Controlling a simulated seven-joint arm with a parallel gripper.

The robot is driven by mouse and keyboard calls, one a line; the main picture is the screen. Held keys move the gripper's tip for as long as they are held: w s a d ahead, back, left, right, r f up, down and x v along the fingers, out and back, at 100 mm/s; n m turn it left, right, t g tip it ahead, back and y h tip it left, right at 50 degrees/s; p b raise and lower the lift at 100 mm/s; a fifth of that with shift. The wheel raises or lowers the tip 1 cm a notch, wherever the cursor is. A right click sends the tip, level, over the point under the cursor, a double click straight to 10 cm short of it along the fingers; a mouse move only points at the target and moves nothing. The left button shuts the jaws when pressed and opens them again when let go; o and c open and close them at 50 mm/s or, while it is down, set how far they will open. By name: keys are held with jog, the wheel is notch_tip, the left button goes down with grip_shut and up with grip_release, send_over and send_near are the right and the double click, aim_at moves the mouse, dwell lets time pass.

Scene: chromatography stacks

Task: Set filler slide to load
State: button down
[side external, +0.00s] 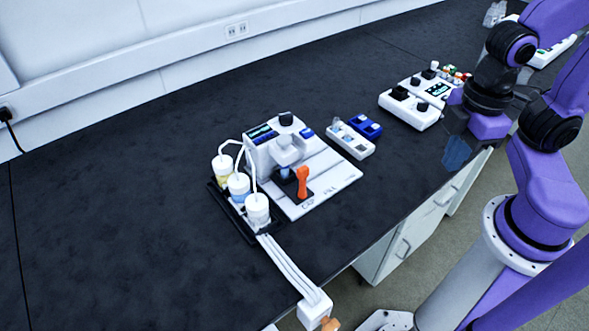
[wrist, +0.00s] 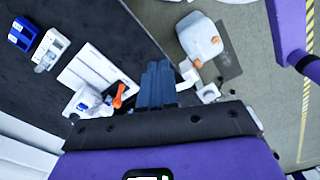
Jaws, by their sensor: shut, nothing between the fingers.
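The filler (side external: 262,150) is a white machine on a white base plate (side external: 338,175) with printed lettering. An upright orange handle (side external: 303,181) stands on a dark piece at its front, which I take to be the slide; its exact setting is too small to read. The orange handle (wrist: 120,94) also shows in the wrist view, left of my fingers. My gripper (side external: 456,153) is shut and empty, well to the right of the filler near the bench's front edge. Its blue fingers (wrist: 157,82) are together in the wrist view.
Three capped bottles (side external: 239,185) with tubes stand left of the filler. A white tray (side external: 351,140) and a blue rack (side external: 366,126) sit to its right. Another white device (side external: 411,108) is farther right. A white jug (wrist: 200,38) stands on the floor. The bench's left is clear.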

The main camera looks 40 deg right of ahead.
dwell(0.3)
jog(key=c, duration=1.4)
grip_release()
jog(key=o, duration=0.4)
jog(key=shift+w+a+f+m, duration=0.1)
jog(key=shift+f+m, duration=0.05)
jog(key=shift+m, duration=0.25)
jog(key=m+y, duration=1.3)
jog(key=m, duration=1.7)
send_near(306, 167)
jog(key=x, duration=1.1)
